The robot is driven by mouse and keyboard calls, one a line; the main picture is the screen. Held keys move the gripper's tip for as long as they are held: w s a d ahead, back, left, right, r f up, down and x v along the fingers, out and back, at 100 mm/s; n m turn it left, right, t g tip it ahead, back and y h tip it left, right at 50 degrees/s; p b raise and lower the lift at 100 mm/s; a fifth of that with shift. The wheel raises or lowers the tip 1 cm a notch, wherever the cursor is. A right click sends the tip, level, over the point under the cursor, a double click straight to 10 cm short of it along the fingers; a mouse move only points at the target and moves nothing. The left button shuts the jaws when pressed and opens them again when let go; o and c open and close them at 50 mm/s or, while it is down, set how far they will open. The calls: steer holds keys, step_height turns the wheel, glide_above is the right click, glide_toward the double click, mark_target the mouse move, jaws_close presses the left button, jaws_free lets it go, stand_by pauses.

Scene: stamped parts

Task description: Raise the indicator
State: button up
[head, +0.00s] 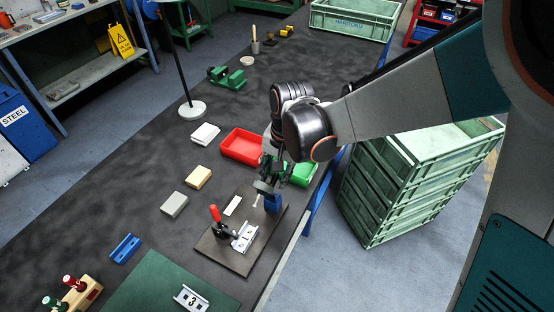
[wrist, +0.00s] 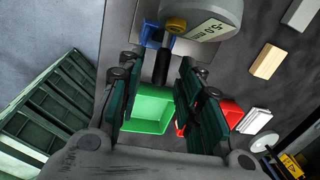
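The indicator (wrist: 205,18) is a grey rounded body with a pale label, at the top of the wrist view, close beyond my fingers. A yellow-ringed knob and a short black bar (wrist: 162,66) show beside it. In the head view the indicator (head: 264,187) is small, on a blue stand (head: 273,203) at the back right of a brown plate (head: 231,257). My gripper (wrist: 160,78) is open, its dark green finger pads either side of the black bar, with gaps visible. In the head view my gripper (head: 272,168) is just above the indicator; contact cannot be told.
A red-handled clamp (head: 215,215) and a metal part (head: 244,237) sit on the plate. A red bin (head: 241,147) and a green bin (head: 303,174) stand close behind my gripper. Stacked green crates (head: 400,185) stand beyond the right table edge.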

jaws_close()
steer(key=shift+w, duration=0.1)
steer(key=w+g, duration=0.1)
steer(key=g, duration=0.1)
steer(key=w+d+f+g+y+b, duration=0.1)
steer(key=shift+w+f+g, duration=0.2)
steer(key=shift+g, duration=0.2)
jaws_free()
